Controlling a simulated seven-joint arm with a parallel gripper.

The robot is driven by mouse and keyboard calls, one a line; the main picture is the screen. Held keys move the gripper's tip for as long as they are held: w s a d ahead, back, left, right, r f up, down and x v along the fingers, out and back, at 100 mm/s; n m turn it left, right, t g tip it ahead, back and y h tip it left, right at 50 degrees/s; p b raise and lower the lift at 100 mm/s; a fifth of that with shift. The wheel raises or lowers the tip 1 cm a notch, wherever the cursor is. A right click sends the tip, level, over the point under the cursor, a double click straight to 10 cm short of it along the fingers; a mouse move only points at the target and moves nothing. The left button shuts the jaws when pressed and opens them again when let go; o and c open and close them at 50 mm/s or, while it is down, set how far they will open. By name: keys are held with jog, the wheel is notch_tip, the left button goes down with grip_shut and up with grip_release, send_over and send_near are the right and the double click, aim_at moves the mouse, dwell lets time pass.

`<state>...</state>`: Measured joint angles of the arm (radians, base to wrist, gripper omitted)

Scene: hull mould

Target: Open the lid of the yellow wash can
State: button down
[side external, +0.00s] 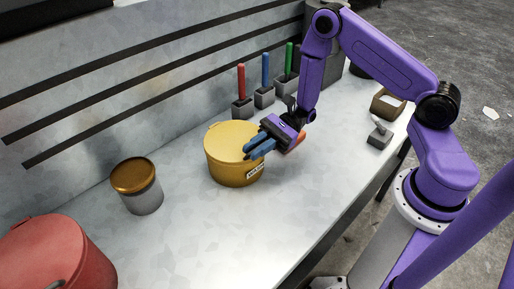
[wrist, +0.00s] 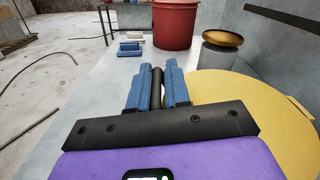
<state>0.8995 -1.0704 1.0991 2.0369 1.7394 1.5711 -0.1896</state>
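The yellow wash can (side external: 228,170) stands on the bench with its flat round lid (side external: 228,138) in place and a white label on its front right side. In the wrist view, its lid (wrist: 265,110) fills the right side. My gripper (side external: 257,146) is at the can's right rim in the side view, its blue fingers pointing left. In the wrist view, my gripper's (wrist: 157,75) fingers are apart. A dark upright bar (wrist: 156,90) shows between them, with a light gap on its right. I cannot tell whether the bar belongs to the can, or whether the fingers touch the lid.
A grey can with a brown-gold lid (side external: 140,188) stands left of the yellow can, and a red pot (side external: 70,262) is at lower left. Red, blue and green handled tools (side external: 264,90) stand in blocks along the back. The bench front (side external: 250,240) is clear.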

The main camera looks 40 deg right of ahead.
aim_at(237, 142)
jog(key=shift+s, duration=0.2)
jog(key=shift+w+r+m, duration=0.15)
jog(key=shift+r+m, duration=0.35)
jog(key=shift+r, duration=0.3)
jog(key=w+r+m, duration=0.8)
jog(key=r+m, duration=0.2)
jog(key=r, duration=0.1)
jog(key=w+r+m, duration=0.2)
jog(key=w+m, duration=0.5)
jog(key=w, duration=0.6)
jog(key=shift+w+r, duration=0.15)
jog(key=shift+r, duration=0.05)
jog(key=shift+d, duration=0.1)
jog(key=c, duration=1.2)
grip_release()
